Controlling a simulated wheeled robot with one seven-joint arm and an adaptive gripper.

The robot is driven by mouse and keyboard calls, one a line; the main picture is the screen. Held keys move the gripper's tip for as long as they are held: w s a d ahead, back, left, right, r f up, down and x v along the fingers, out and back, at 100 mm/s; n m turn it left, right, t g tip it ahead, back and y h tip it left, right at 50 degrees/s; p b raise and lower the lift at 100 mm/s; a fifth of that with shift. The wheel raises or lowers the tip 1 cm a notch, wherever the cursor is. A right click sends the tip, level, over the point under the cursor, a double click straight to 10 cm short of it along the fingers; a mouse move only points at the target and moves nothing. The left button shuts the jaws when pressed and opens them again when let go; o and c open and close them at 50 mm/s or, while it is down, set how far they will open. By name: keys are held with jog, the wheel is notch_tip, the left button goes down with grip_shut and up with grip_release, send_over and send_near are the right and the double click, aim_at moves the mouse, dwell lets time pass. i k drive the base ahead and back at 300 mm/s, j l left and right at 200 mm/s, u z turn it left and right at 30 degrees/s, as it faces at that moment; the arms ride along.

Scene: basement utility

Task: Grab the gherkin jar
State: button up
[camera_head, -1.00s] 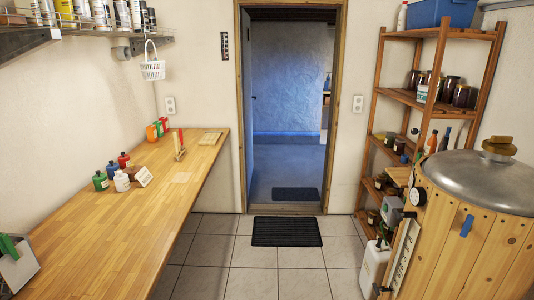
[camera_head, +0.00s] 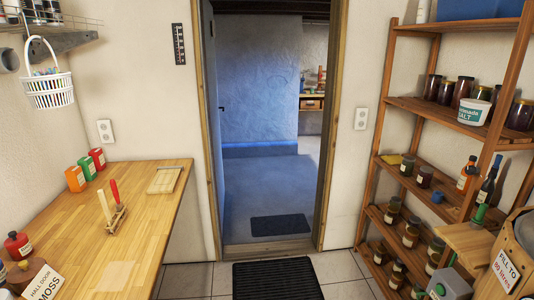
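Several jars stand on the wooden shelf rack at right, and no label is readable enough to tell which is the gherkin jar. Dark jars (camera_head: 446,92) line the upper shelf. Two small jars (camera_head: 407,165) (camera_head: 424,177) stand on the middle shelf. Jars with pale or amber contents (camera_head: 411,233) stand on the lower shelf, with more (camera_head: 397,274) below, partly cut off or hidden. My gripper is not in view.
The open doorway (camera_head: 265,130) is ahead, with a black mat (camera_head: 274,280) before it. A wooden workbench (camera_head: 150,215) runs along the left. A white tub (camera_head: 473,111), bottles (camera_head: 466,173) and a blue cup (camera_head: 438,197) share the rack (camera_head: 392,130). A wooden barrel (camera_head: 512,250) blocks the near right.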

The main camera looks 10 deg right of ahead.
aim_at(408, 165)
jog(key=i+z, duration=0.15)
jog(key=i, duration=0.55)
jog(key=i+z, duration=0.15)
jog(key=i, duration=0.5)
jog(key=i+j+z, duration=0.1)
jog(key=i, duration=0.6)
jog(key=i+l+z, duration=0.1)
jog(key=i+z, duration=0.65)
jog(key=z, duration=0.2)
jog(key=i+j+z, duration=0.2)
jog(key=i+z, duration=0.25)
jog(key=i+j+z, duration=0.25)
jog(key=z, duration=0.25)
jog(key=i+j+z, duration=0.2)
